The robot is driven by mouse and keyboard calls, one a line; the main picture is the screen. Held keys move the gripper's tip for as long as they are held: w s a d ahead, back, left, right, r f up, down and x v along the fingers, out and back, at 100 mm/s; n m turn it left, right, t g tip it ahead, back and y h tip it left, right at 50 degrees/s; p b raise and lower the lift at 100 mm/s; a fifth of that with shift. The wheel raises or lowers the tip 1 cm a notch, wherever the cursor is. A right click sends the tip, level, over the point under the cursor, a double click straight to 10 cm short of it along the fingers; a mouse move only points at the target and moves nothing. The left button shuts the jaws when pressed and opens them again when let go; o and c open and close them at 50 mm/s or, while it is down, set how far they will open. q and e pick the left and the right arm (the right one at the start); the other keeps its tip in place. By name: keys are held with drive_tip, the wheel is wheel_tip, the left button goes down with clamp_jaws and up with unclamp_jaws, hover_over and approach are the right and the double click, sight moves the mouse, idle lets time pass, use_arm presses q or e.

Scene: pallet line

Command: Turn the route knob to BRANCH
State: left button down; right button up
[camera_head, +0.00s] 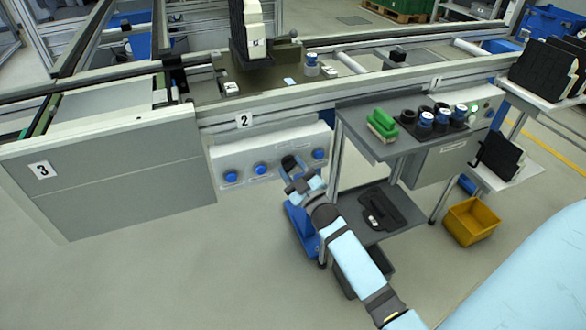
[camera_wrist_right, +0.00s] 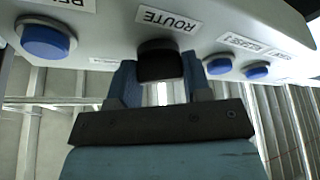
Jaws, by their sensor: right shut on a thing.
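The route knob (camera_wrist_right: 158,62) is black and sits under the upside-down ROUTE label (camera_wrist_right: 168,18) in the right wrist view. My right gripper (camera_wrist_right: 160,78) has one finger on each side of the knob and is shut on it. No BRANCH marking is legible, so I cannot tell the knob's setting. My left gripper is in neither view.
Blue buttons flank the knob: one on the left (camera_wrist_right: 46,40) and two on the right (camera_wrist_right: 218,65) in the wrist view. A grey shelf trolley (camera_head: 375,150) with a green brush (camera_head: 382,124) stands right of the panel. A yellow bin (camera_head: 472,221) is on the floor.

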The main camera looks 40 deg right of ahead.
drive_tip(key=shift+m, duration=0.5)
drive_tip(key=o, duration=0.9)
